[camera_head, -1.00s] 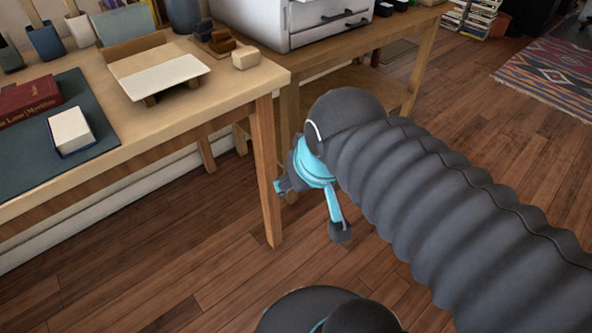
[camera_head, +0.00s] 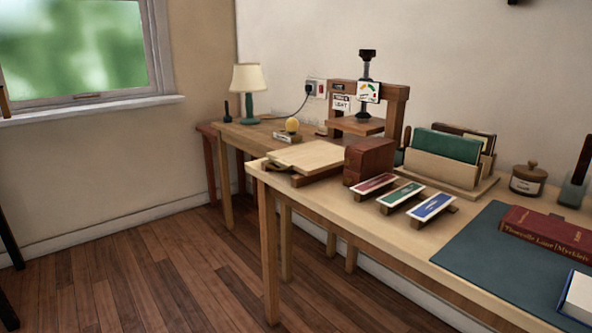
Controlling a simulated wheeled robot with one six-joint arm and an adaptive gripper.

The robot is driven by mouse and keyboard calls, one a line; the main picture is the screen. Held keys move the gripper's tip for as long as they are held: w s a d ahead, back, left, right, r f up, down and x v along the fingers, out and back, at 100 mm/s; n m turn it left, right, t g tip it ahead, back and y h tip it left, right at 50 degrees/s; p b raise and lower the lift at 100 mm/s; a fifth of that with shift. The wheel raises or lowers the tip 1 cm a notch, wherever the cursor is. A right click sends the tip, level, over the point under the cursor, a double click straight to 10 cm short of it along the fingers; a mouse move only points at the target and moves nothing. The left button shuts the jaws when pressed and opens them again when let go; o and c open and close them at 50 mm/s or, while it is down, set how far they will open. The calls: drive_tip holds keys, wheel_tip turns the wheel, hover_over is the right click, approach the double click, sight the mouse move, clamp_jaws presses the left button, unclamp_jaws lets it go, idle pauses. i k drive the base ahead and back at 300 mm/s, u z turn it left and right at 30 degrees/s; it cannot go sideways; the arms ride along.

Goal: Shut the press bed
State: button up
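The wooden press (camera_head: 396,108) stands on the far table against the wall. It has an upright frame, a dark screw (camera_head: 367,66) on top and a flat wooden plate (camera_head: 357,126) hanging beneath. Small signs hang on its front. A yellow ball-shaped knob (camera_head: 292,124) with a pale label below it (camera_head: 287,137) sits in front and left of the press. I cannot tell whether it belongs to the press bed. The press's lower part is largely hidden behind a reddish-brown box (camera_head: 369,160) and a pale wooden board (camera_head: 306,157). My gripper is not in view.
The near table (camera_head: 421,235) holds three coloured trays (camera_head: 402,194), a wooden file rack (camera_head: 441,168), a lidded jar (camera_head: 529,180), a green mat (camera_head: 490,257) and a red book (camera_head: 548,230). A lamp (camera_head: 248,85) stands on the far table. Floor (camera_head: 150,275) at left is clear.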

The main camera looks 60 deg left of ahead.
sight(308, 159)
drive_tip(key=u, duration=2.6)
drive_tip(key=i, duration=0.3)
drive_tip(key=u, duration=0.85)
drive_tip(key=i, duration=0.7)
drive_tip(key=z, duration=0.1)
